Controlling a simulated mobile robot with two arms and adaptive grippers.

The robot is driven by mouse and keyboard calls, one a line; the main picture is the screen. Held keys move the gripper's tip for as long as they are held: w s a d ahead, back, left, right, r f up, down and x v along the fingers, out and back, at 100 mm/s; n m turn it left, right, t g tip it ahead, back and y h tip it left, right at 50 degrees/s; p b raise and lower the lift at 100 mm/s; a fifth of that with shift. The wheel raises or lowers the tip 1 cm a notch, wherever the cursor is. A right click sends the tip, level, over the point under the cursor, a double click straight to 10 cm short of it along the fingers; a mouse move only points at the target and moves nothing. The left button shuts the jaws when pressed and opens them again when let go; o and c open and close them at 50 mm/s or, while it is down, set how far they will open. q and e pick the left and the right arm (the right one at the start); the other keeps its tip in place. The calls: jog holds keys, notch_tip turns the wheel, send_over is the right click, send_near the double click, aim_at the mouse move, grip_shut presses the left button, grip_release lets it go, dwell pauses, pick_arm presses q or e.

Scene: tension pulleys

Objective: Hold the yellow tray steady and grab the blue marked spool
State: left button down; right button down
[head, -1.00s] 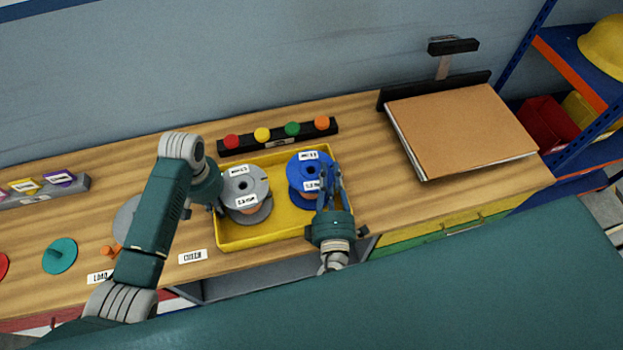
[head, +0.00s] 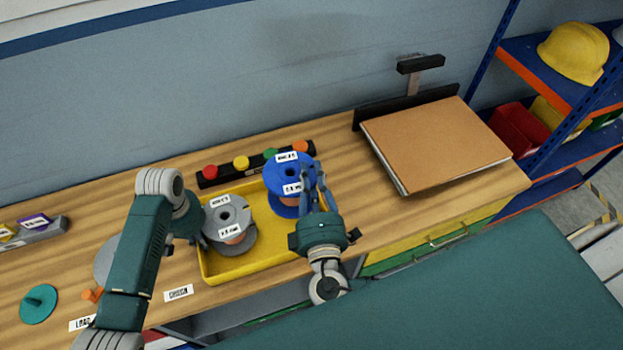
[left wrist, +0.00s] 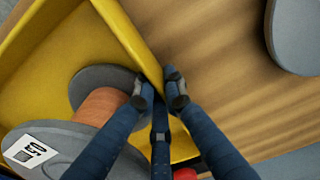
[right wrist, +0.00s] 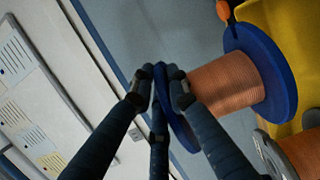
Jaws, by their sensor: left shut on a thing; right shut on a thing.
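The yellow tray (head: 262,263) sits on the wooden bench. My left gripper (left wrist: 160,88) is shut on the tray's left rim, with a finger on either side of the wall. The blue spool (head: 277,176) has white labels on its top flange and copper wire (right wrist: 228,84) around its core. My right gripper (right wrist: 160,85) is shut on the edge of a blue flange. In the head view the spool appears raised above the tray's right part. A grey spool (head: 229,211) with white labels stands in the tray, near my left gripper.
A black bar with coloured knobs (head: 241,162) lies behind the tray, partly covered by the blue spool. A brown board (head: 435,142) is at the right. A teal disc (head: 38,303) and a label plate (head: 178,292) lie at left and front.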

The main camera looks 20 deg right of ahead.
jog(key=shift+r, duration=0.1)
pick_arm(q)
jog(key=c, duration=1.8)
grip_release()
jog(key=shift+o, duration=0.2)
jog(key=shift+r, duration=0.15)
